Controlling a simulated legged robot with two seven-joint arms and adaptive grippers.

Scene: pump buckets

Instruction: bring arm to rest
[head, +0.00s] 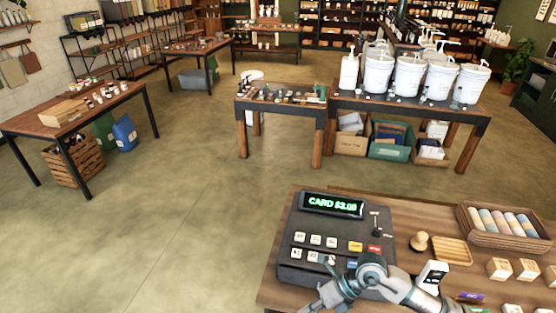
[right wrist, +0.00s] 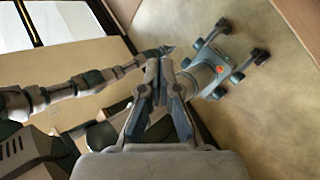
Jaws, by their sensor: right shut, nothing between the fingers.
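My right gripper (right wrist: 160,75) is shut and empty in the right wrist view, its two fingertips together. In the head view a grey jointed arm of mine enters from the lower right and bends over the front keys of the cash register (head: 296,225). Its end is cut off by the bottom edge. The register is black, and its display (head: 333,205) reads CARD $3.00 in green. A second gripper, which looks like my left one (right wrist: 240,45), shows in the right wrist view with its fingers spread apart and nothing between them.
The wooden counter (head: 275,285) holds a wooden stamp (head: 419,242), a small slatted tray (head: 452,250), a basket of rolls (head: 470,235) and several small blocks. A card reader (head: 433,274) stands close to my arm. White pump buckets (head: 409,75) stand on a far table.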

